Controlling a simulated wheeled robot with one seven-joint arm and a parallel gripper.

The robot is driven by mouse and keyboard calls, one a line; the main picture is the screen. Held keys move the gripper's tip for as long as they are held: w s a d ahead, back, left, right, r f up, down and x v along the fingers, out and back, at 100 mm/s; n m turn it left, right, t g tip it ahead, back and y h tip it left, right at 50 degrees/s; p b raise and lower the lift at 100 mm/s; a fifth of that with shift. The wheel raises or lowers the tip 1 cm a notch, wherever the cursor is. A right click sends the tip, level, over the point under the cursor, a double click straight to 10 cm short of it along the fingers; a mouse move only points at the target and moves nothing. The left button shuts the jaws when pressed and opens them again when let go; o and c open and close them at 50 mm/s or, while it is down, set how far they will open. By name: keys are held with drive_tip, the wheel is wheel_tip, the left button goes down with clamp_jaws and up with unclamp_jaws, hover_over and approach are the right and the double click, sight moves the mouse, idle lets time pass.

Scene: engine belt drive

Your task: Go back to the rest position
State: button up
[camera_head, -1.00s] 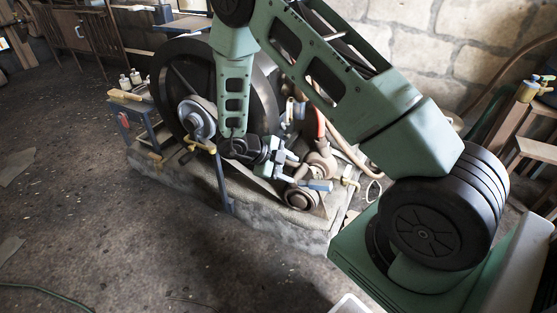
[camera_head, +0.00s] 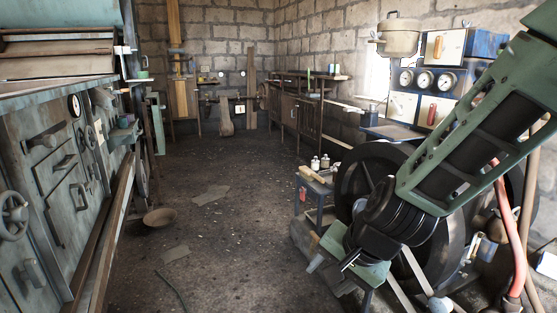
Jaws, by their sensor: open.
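My green arm (camera_head: 470,140) reaches in from the upper right and bends down at a black wrist joint. My gripper (camera_head: 343,280) is at its lower end, in front of the engine's big dark flywheel (camera_head: 350,180). Its fingers are spread and nothing shows between them. The gripper is seen partly from behind, so its gap to the engine base is hard to judge. The arm hides much of the engine's middle. A red hose (camera_head: 510,220) shows at the right.
A small blue stand (camera_head: 313,200) with bottles is left of the flywheel. A gauge panel (camera_head: 445,80) stands behind the engine. Grey-green cabinets (camera_head: 50,200) line the left. A bowl (camera_head: 160,217) lies on the floor. The middle floor is open.

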drive_tip(key=s+d+r+n+g+h, duration=0.1)
drive_tip(key=s+d+r+n+g, duration=0.1)
drive_tip(key=s+n, duration=0.65)
drive_tip(key=s+d+r+n+g+h, duration=0.15)
drive_tip(key=s+n, duration=0.35)
drive_tip(key=s, duration=0.6)
wheel_tip(320, 180, up, 19)
drive_tip(key=d+p, duration=0.1)
drive_tip(key=p, duration=1.7)
drive_tip(key=shift+s+n+h, duration=0.15)
drive_tip(key=shift+n+h, duration=0.2)
